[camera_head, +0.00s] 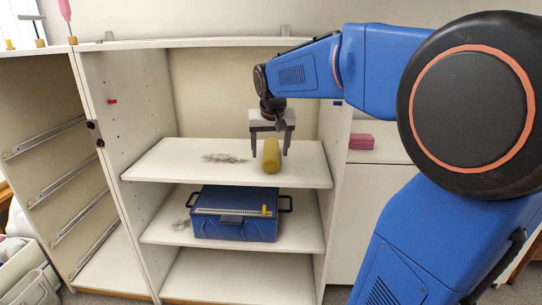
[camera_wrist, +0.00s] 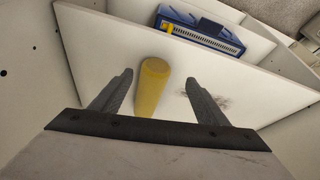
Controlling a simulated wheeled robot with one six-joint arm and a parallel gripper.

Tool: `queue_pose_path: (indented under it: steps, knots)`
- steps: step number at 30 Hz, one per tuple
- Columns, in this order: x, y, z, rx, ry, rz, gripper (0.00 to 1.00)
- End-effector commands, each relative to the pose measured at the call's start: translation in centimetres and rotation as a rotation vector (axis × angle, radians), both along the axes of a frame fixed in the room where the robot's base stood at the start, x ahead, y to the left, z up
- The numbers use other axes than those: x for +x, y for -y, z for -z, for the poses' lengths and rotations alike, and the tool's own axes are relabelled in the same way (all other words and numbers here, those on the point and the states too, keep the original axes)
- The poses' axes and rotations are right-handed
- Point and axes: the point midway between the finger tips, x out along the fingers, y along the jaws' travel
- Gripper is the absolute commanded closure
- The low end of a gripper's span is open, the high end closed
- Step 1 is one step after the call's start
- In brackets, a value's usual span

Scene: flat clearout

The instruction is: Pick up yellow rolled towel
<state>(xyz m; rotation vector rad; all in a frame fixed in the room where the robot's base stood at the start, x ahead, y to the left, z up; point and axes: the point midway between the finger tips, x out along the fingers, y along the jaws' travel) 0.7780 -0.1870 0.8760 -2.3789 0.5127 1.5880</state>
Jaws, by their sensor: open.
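The yellow rolled towel (camera_head: 271,156) lies on the upper shelf (camera_head: 170,163) of the open cabinet, with one round end facing the front edge. My gripper (camera_head: 272,150) is above and around the towel in the head view, its fingers pointing down and spread apart. In the wrist view the towel (camera_wrist: 152,88) shows between the two open fingers of my gripper (camera_wrist: 155,90), nearer the left one. Gaps show on both sides in that view. I cannot tell how far the fingertips are above the shelf.
A blue toolbox (camera_head: 236,213) stands on the shelf below. A grey smudge (camera_head: 224,158) marks the upper shelf left of the towel. A pink box (camera_head: 361,141) sits on a lower surface at right. The cabinet's side walls flank the shelf; its left part is clear.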

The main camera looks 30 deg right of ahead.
Motion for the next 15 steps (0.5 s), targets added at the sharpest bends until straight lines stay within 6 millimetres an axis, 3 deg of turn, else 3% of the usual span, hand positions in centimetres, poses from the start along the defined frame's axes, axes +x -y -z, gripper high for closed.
queue_pose_path:
  steps: [1,6,10,15]
  knots:
    - [1.7,1.1,0.1,0.0,-0.003,0.023,0.32]
    - [5.8,3.7,0.1,-0.001,-0.003,0.082,0.32]
    - [7.5,4.9,0.2,0.0,-0.002,0.108,0.32]
    - [8.2,5.4,0.7,0.0,-0.002,0.117,0.32]
